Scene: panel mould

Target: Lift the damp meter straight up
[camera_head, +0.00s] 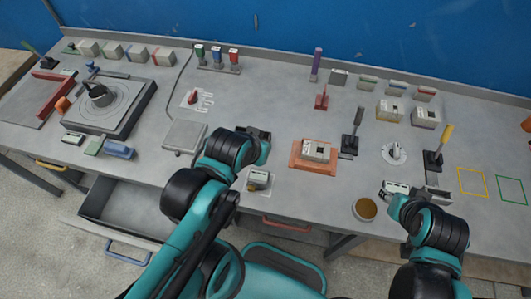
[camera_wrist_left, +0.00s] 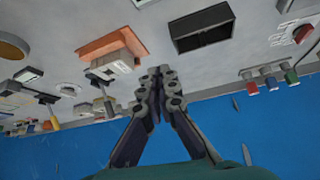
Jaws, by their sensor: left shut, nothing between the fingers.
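No label in view tells which item is the damp meter. A small pale device with a dark display (camera_head: 397,187) is at the right front of the bench, right beside my right gripper (camera_head: 386,195). The picture is too small to show whether that gripper's fingers hold it. Another small pale device (camera_head: 258,177) lies near the front edge, below my left forearm. A beige boxy device (camera_head: 314,150) sits on an orange base (camera_head: 299,160); the base also shows in the left wrist view (camera_wrist_left: 103,43). My left gripper (camera_wrist_left: 161,74) is shut and empty, above the bench.
A black open-topped box (camera_wrist_left: 203,30) is just beyond my left fingers. A brown round cup (camera_head: 365,209) stands left of my right gripper. A black-handled lever (camera_head: 352,132) and a yellow-handled lever (camera_head: 440,147) rise from the bench. An open drawer (camera_head: 125,208) juts out front left.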

